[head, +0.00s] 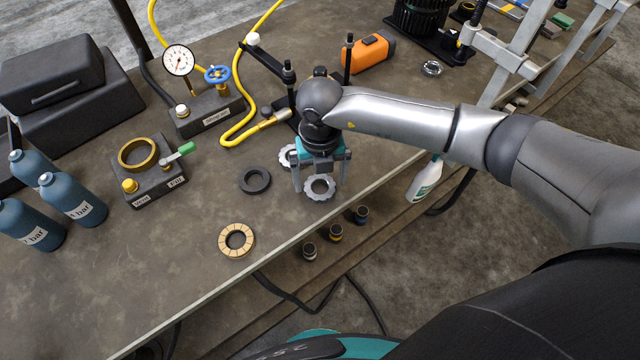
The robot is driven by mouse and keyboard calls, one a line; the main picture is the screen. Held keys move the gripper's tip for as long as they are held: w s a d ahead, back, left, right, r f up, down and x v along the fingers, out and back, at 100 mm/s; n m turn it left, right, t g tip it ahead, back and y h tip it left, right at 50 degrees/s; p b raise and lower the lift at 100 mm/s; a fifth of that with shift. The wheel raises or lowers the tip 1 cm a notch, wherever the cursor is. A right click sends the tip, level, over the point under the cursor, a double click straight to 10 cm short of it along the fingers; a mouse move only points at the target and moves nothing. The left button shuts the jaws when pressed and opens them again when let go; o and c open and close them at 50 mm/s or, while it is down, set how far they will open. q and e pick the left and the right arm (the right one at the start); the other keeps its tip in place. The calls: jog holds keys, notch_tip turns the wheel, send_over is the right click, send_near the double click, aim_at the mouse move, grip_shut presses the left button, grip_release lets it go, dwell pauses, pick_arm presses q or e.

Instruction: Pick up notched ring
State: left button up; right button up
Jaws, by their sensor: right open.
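A silver ring with notches around its rim (319,188) lies flat on the workbench (180,265) near its front edge. My right gripper (319,182) points down over it, open. Its fingers show to the left and right of the ring; I cannot tell whether they touch it. A second pale notched ring (286,156) lies just behind, partly hidden by the gripper. My left gripper is not in view.
A black ring (255,180) and a tan segmented ring (236,240) lie to the left. A valve block with a gauge (178,62) and yellow hose stands behind. Small jars (335,233) and a spray bottle (424,180) are beyond the front edge.

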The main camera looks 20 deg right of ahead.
jog(key=shift+f, duration=0.75)
jog(key=c, duration=1.4)
jog(key=shift+r, duration=0.1)
jog(key=shift+c, duration=0.4)
jog(key=shift+r, duration=0.15)
